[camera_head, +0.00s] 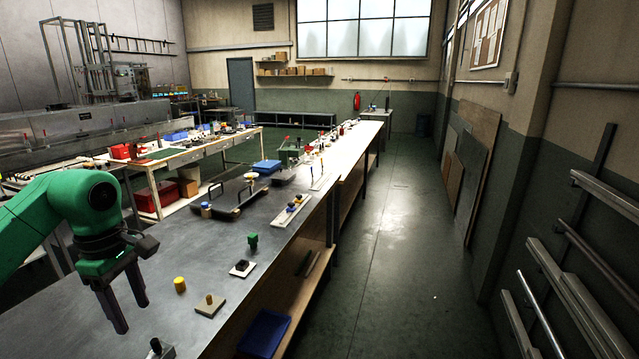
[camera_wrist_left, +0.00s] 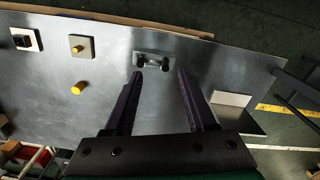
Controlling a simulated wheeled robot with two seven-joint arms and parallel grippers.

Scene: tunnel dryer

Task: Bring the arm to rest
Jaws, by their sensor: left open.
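My left arm, green, comes in from the left in the head view. Its left gripper (camera_head: 128,310) hangs over the near part of the grey bench top (camera_head: 225,240), fingers pointing down. The gripper is open and nothing is between its fingers. In the left wrist view the left gripper (camera_wrist_left: 157,78) shows two dark fingers spread apart, with a small plate carrying two dark knobs (camera_wrist_left: 153,61) on the bench beyond the fingertips. My right gripper is in neither view.
A yellow cylinder (camera_head: 180,285), a beige block with a peg (camera_head: 210,305), a white plate with a black piece (camera_head: 242,268) and a green block (camera_head: 252,240) stand on the bench. A black-handled tray (camera_head: 240,204) lies farther back. The aisle floor (camera_head: 385,250) at right is clear.

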